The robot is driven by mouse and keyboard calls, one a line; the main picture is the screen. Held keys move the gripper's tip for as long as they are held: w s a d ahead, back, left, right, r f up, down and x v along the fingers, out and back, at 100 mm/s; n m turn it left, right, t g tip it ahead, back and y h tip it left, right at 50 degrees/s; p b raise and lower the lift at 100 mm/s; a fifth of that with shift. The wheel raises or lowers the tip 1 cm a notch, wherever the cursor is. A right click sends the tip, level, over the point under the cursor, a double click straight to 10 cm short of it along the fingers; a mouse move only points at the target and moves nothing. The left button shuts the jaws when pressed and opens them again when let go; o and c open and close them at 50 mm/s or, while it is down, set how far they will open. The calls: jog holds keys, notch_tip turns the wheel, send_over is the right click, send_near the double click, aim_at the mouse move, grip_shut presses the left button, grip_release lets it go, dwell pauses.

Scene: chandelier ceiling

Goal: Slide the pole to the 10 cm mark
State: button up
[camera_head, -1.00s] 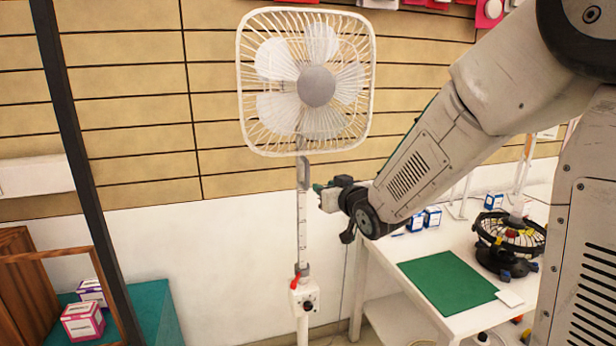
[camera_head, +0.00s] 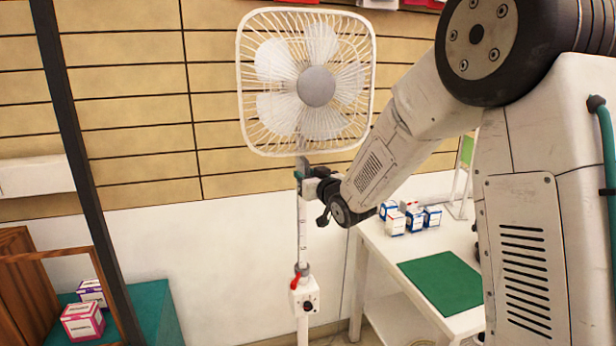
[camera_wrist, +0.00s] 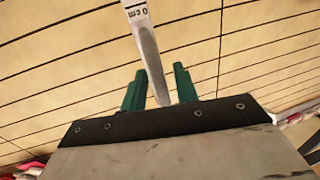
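A white fan (camera_head: 316,86) stands upright on a thin pole (camera_head: 302,235) with scale marks, against the wall. The pole enters a white collar (camera_head: 304,296) with a red lever (camera_head: 294,282) and a dark knob. My gripper (camera_head: 300,178) is at the upper pole, just below the fan head. In the wrist view, its two green fingers (camera_wrist: 159,88) are apart, with the grey upper pole (camera_wrist: 152,66) between them and gaps visible on both sides. Upside-down lettering reading "0 cm" (camera_wrist: 136,11) shows on the pole's white part. Contact with the pole cannot be told.
A white table (camera_head: 385,262) with a green mat (camera_head: 441,283) and several small blue-and-white boxes (camera_head: 394,222) stands to the right. A dark post (camera_head: 75,140) rises at left.

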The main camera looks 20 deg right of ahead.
grip_shut()
notch_tip(320, 180, down, 18)
dwell(0.5)
grip_release()
jog(key=s+d, duration=0.1)
jog(key=s, duration=0.6)
jog(key=shift+s+d, duration=0.3)
jog(key=shift+s, duration=0.05)
